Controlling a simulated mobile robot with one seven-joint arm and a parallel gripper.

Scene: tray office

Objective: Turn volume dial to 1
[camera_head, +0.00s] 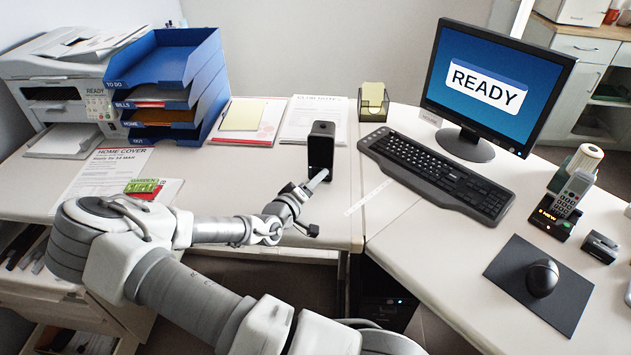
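A keyboard (436,175) and monitor (494,86) stand right of the box. A black note holder (373,106) is behind it. Papers (314,119) lie behind it, and a blue tray stack (168,82) stands left.

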